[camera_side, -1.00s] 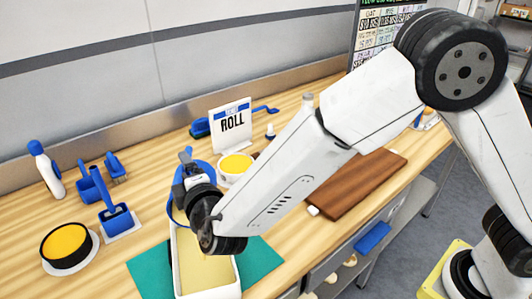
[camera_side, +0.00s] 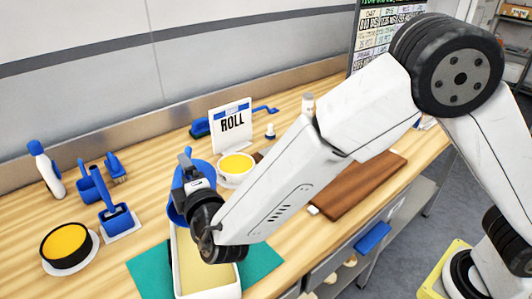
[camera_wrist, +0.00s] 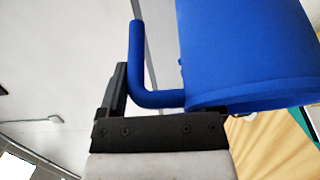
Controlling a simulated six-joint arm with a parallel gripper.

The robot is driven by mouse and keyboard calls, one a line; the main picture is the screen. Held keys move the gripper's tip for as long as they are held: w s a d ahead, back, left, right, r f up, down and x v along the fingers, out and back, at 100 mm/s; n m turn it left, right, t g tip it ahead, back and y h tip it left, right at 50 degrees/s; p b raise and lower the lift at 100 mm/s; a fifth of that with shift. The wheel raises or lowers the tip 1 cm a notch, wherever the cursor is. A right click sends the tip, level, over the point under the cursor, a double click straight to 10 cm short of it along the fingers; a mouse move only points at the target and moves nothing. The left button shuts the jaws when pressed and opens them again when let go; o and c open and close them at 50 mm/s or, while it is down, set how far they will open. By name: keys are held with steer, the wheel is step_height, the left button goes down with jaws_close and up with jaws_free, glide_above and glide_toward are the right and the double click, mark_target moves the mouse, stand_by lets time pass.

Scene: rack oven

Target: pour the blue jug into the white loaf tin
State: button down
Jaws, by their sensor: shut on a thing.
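The blue jug (camera_side: 177,213) is held over the far end of the white loaf tin (camera_side: 234,291), partly hidden behind my gripper (camera_side: 188,172) in the side view. In the wrist view the jug's body (camera_wrist: 250,50) fills the upper right, with its handle (camera_wrist: 137,50) at the dark jaws (camera_wrist: 118,92). My gripper is shut on the jug, by its handle. The tin stands on a teal mat (camera_side: 150,272), with a pale yellow surface inside it. The jug's inside and any stream are hidden.
A white bowl (camera_side: 237,178) with yellow contents and a ROLL sign (camera_side: 231,127) stand behind. A dark round tin (camera_side: 67,246) and blue tools (camera_side: 114,218) are at the left. A brown board (camera_side: 358,185) lies at the right.

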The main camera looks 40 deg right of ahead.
mark_target(192, 160)
steer(key=shift+w+d+f+m+g+y, duration=0.2)
steer(key=shift+w+d+g, duration=0.1)
steer(key=shift+w+g, duration=0.25)
steer(key=shift+w+d+f+m+g+y, duration=0.1)
steer(key=shift+w+d+m+g, duration=0.1)
steer(key=shift+w+d+g, duration=0.3)
steer(key=shift+w+d+f+m+g+y, duration=0.1)
steer(key=shift+w+f+m+g, duration=0.1)
steer(key=shift+w+g, duration=0.35)
steer(key=shift+s, duration=0.15)
steer(key=shift+w+d+r+m+g+y, duration=0.2)
steer(key=shift+w+d+m+g+y, duration=0.15)
steer(key=shift+w+g, duration=0.4)
steer(key=shift+w+d+r+m+g+y, duration=0.2)
steer(key=shift+w+d+g, duration=0.25)
steer(key=shift+g, duration=0.6)
steer(key=shift+w+f+g+y, duration=0.15)
steer(key=shift+w+g+y, duration=0.05)
steer(key=shift+g+y, duration=0.1)
steer(key=shift+w+d+f+g, duration=0.15)
steer(key=shift+g, duration=0.25)
steer(key=shift+w+d+f+m+g+y, duration=0.3)
steer(key=shift+g+y, duration=0.25)
steer(key=shift+g, duration=0.25)
steer(key=shift+w, duration=0.15)
steer(key=shift+f+g, duration=0.15)
steer(key=shift+g, duration=0.15)
